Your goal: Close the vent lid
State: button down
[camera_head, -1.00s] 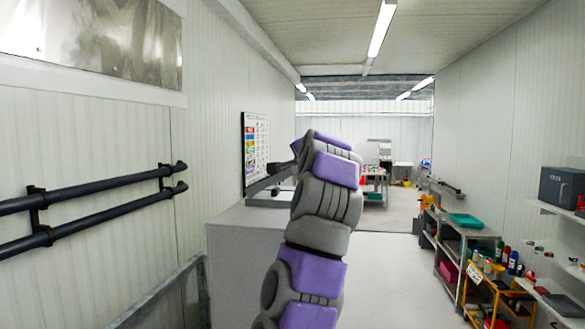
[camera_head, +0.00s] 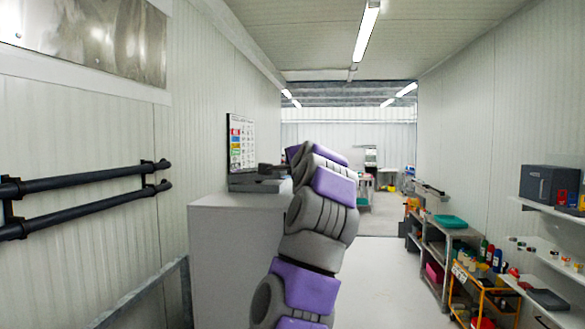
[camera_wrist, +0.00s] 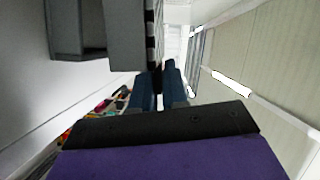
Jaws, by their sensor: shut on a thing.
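The vent lid (camera_head: 258,184) is a grey, flat piece on top of the pale grey cabinet (camera_head: 235,250), left of my arm in the head view. It looks nearly level; whether it is fully seated I cannot tell. In the wrist view my gripper (camera_wrist: 159,82) has its two dark blue fingers on either side of a narrow black part, which looks like the lid's edge or handle. The grey box-like body (camera_wrist: 125,35) just above the fingers is seen close up. In the head view the fingertips are mostly hidden by my purple and grey arm.
A wall chart (camera_head: 241,142) hangs behind the cabinet. Black pipes (camera_head: 85,182) run along the left wall. Shelves (camera_head: 440,245) and an orange cart (camera_head: 480,290) stand at right. Clear floor (camera_head: 385,280) lies between my arm and the shelves.

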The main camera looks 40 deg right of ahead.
jog(key=shift+f, duration=0.1)
jog(key=c, duration=1.2)
grip_release()
jog(key=shift+w+d, duration=0.1)
jog(key=shift+w, duration=0.15)
jog(key=shift+c, duration=0.2)
jog(key=shift+s, duration=0.1)
jog(key=shift+s, duration=0.1)
jog(key=b+v, duration=0.4)
jog(key=v, duration=1.3)
jog(key=shift+b, duration=0.4)
